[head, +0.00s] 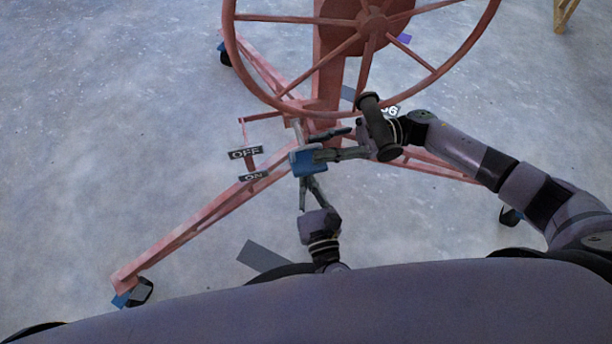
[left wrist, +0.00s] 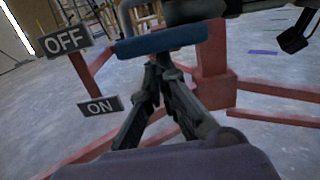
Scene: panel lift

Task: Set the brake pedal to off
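The brake pedal (head: 309,163) is a blue plate low on the red lift, and it also shows in the left wrist view (left wrist: 162,41). The OFF sign (head: 245,153) stands above the ON sign (head: 254,176) to its left. In the left wrist view the pedal is about level with the OFF sign (left wrist: 67,40). My left gripper (head: 309,179) comes up from below; its fingers converge, tips together just under the pedal (left wrist: 160,65). Contact is unclear. My right gripper (head: 317,148) is open, its lower finger close to the pedal's right side.
The large red handwheel (head: 372,22) hangs above my right gripper. A red base leg (head: 190,226) runs to a caster (head: 140,292) at lower left; another caster (head: 511,216) is at right. The floor left of the lift is clear.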

